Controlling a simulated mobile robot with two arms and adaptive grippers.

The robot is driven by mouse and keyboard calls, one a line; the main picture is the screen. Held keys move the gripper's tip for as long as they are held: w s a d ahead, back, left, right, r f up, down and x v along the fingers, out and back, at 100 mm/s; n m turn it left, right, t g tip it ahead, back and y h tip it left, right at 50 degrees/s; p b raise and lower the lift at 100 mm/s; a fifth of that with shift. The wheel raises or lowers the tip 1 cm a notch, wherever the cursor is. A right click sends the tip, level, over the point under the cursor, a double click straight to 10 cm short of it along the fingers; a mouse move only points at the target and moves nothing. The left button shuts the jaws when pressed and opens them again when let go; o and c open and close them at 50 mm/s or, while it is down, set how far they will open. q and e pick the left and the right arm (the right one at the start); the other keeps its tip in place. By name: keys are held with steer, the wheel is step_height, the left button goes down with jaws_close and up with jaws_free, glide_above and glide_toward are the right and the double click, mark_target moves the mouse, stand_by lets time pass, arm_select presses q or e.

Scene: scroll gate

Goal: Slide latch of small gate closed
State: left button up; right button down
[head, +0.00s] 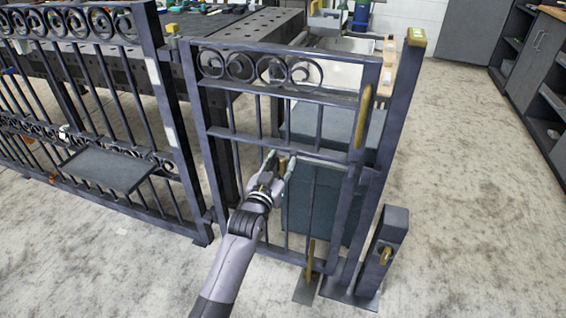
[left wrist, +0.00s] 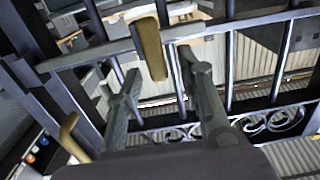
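The small gate (head: 216,140) is a dark metal frame with scrolls along its top and vertical bars. A brass latch knob (head: 283,164) sits on its horizontal latch bar (head: 325,163), left of the gate's right upright. In the left wrist view the knob (left wrist: 151,48) shows large near the fingertips. My left gripper (head: 279,160) is open, with one finger on each side of the knob; whether either touches it I cannot tell. Its two fingers also show in the left wrist view (left wrist: 158,62). My right gripper is not in view.
A tall post (head: 397,115) with a brass top stands right of the gate. A brass handle (head: 363,116) is on the gate's right upright. A short post (head: 385,245) stands at lower right. A fixed fence (head: 158,100) is at left. Open floor lies at right.

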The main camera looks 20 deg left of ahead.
arm_select(q)
steer(key=shift+w, duration=0.75)
steer(key=shift+c, duration=0.2)
jaws_close()
